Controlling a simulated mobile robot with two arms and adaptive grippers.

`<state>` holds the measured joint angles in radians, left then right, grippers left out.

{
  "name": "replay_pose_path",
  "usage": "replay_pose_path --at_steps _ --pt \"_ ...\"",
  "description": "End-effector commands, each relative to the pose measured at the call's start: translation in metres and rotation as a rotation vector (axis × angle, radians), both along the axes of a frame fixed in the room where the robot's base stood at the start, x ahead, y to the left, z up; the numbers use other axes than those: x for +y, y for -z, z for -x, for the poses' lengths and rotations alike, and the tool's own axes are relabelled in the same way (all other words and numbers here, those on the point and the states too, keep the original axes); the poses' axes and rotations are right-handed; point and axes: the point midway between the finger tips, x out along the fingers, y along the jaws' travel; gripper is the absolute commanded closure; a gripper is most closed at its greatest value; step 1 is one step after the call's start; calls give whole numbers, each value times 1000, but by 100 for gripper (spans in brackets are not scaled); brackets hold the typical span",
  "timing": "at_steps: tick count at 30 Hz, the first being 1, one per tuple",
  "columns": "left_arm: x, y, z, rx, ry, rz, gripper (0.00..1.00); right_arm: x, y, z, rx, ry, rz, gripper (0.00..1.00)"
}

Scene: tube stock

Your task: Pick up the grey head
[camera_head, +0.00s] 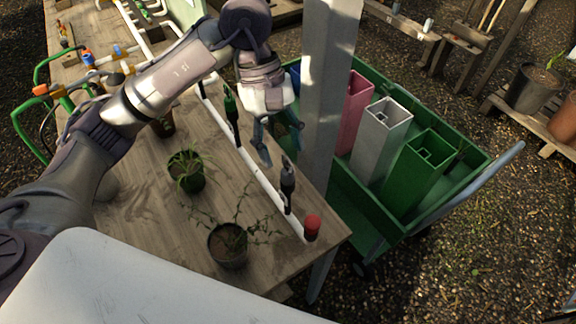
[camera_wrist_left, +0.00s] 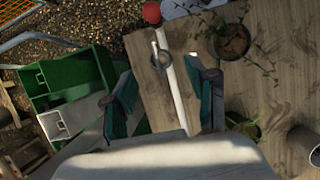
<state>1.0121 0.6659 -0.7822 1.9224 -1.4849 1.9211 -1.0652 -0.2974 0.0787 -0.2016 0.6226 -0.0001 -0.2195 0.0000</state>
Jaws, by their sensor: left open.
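The grey head (camera_head: 288,186) stands upright on the white pipe along the table's right edge, between a green head (camera_head: 231,108) and a red head (camera_head: 312,226). My left gripper (camera_head: 282,150) is open and empty above the pipe, a little above and behind the grey head. In the left wrist view, the grey head (camera_wrist_left: 160,59) shows as a ring end-on, just beyond the gap between the open teal fingers (camera_wrist_left: 162,82). The fingers look apart from it. My right gripper is not in view.
A grey post (camera_head: 327,100) rises close to the right of my left gripper. Potted plants (camera_head: 229,245) stand on the wooden table left of the pipe. A green cart (camera_head: 366,215) with pink, grey and green square tubes stands beyond the post.

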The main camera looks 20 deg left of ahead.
Motion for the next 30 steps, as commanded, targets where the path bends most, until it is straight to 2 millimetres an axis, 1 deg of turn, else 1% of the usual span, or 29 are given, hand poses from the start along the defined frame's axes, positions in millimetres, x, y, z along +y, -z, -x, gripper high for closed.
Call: replay_pose_path --at_steps 1,3,7,9,12,15,19,20,27,28,30 --pt "-1 2 2 3 1 0 42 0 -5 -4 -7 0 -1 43" --pt "-4 7 5 5 3 0 42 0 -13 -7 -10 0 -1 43" --pt "-12 25 12 8 1 0 42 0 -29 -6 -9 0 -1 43" --pt "-15 35 13 6 2 0 42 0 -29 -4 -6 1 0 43" --pt "-17 44 15 3 1 1 42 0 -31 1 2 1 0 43" --pt "-18 47 15 1 0 0 42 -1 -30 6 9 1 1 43" --pt "-18 47 14 0 0 0 42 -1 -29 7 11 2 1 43" --pt "-17 47 14 0 0 0 46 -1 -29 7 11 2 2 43" --pt "-17 47 14 1 0 1 86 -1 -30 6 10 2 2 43" --pt "-17 46 14 1 0 1 89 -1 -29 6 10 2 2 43" --pt "-17 46 14 1 0 1 90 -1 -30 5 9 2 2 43"
